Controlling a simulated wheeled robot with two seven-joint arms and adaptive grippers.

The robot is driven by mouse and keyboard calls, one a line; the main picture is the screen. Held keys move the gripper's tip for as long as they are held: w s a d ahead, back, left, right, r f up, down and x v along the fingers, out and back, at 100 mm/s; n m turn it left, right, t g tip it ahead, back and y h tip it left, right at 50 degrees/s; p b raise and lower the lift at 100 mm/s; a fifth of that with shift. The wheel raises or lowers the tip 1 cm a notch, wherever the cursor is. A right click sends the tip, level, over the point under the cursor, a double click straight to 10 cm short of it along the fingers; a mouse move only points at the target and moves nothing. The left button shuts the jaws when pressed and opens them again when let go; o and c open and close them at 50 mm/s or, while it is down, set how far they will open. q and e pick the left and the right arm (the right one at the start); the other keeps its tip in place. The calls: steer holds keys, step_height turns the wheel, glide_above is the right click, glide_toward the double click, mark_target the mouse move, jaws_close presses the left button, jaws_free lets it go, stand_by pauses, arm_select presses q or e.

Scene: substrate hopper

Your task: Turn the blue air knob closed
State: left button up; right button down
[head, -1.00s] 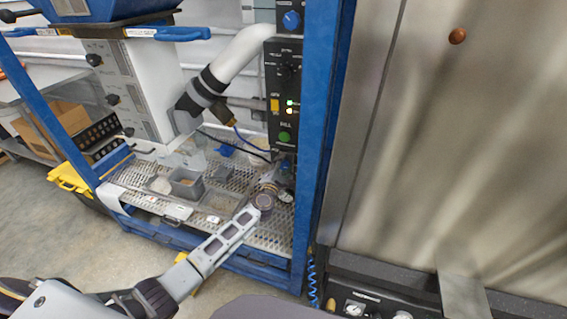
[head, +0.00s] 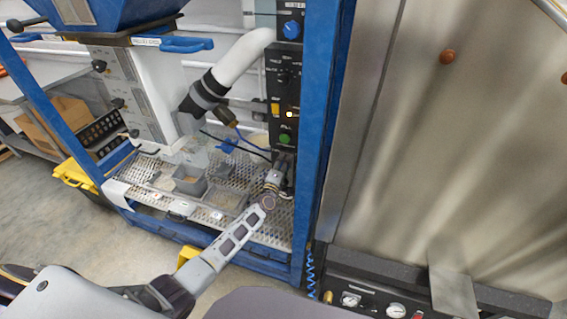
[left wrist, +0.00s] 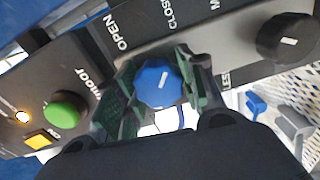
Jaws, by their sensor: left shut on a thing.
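The blue air knob (left wrist: 157,86) shows in the left wrist view, on a dark panel with OPEN and CLOSE lettering. Its white mark points up in the picture, roughly toward the CLOSE lettering. My left gripper (left wrist: 154,72) is shut on the knob, with one finger on each side. In the head view, my left gripper (head: 282,165) is at the lower end of the black panel (head: 283,95), just below the green button (head: 285,139). The gripped knob is hidden there. My right gripper is not in view.
Another blue knob (head: 291,29) sits high on the panel. A yellow button (left wrist: 42,140) is near the green one, and a black knob (left wrist: 288,38) is on the other side. A blue frame post (head: 322,130) stands right of the panel. Grey bins (head: 189,181) stand on the perforated shelf.

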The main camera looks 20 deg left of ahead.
arm_select(q)
steer(key=shift+f+m, duration=0.15)
steer(key=shift+m, duration=0.55)
steer(key=o, duration=0.8)
steer(key=shift+d, duration=0.1)
steer(key=shift+o, duration=1.2)
steer(key=s, duration=1.2)
steer(key=shift+a, duration=0.25)
